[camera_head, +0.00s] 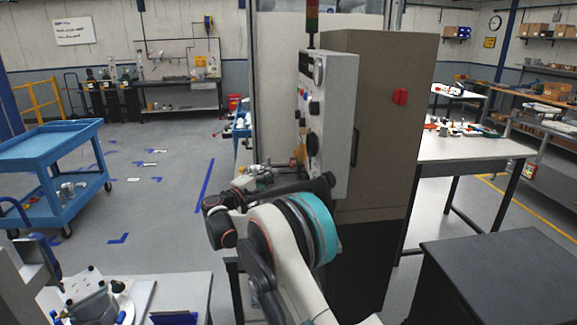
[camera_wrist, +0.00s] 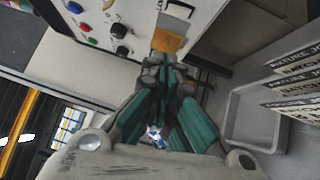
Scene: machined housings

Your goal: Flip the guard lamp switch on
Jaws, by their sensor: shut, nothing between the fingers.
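The white control panel box (camera_head: 330,110) is fixed to the side of a brown cabinet, with dials, buttons and black knobs on its face. In the wrist view, part of the panel (camera_wrist: 90,45) fills the upper left, with red, blue and green buttons and black knobs (camera_wrist: 120,30). I cannot tell which control is the guard lamp switch. My gripper (camera_wrist: 165,62) is shut and empty, its fingertips close to an orange-yellow plate (camera_wrist: 167,42) at the panel's edge. I cannot tell whether they touch. In the head view my arm hides much of the area below the panel.
A white worktable (camera_head: 470,148) is at the right, a dark box (camera_head: 505,270) at the lower right. A blue cart (camera_head: 45,150) is left. Open floor (camera_head: 150,190) lies between.

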